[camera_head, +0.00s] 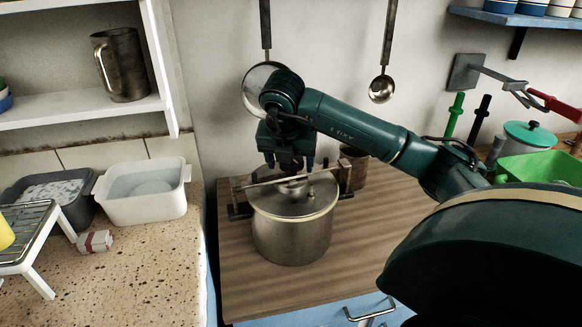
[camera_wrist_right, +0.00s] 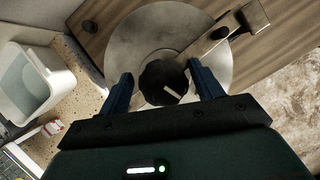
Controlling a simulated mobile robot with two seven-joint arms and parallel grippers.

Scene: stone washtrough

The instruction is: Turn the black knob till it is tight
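The black knob (camera_wrist_right: 163,82), with a white line on top, sits at the middle of the pot lid (camera_wrist_right: 206,36) in the right wrist view. The lidded steel pot (camera_head: 291,235) stands on the wooden counter in the head view, with a metal bar (camera_wrist_right: 215,34) across its lid. My right gripper (camera_head: 290,164) is above the lid, pointing down. In the right wrist view its two blue fingers (camera_wrist_right: 165,84) are open, one on each side of the knob, with gaps showing. In the head view the gripper hides the knob. My left gripper is not in view.
A brown cup (camera_head: 353,168) stands close behind the pot. A white tub (camera_head: 143,205) and a wire rack (camera_head: 27,238) are on the speckled counter at left. A green bin (camera_head: 540,168) is at right. Ladles hang behind. The wood before the pot is clear.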

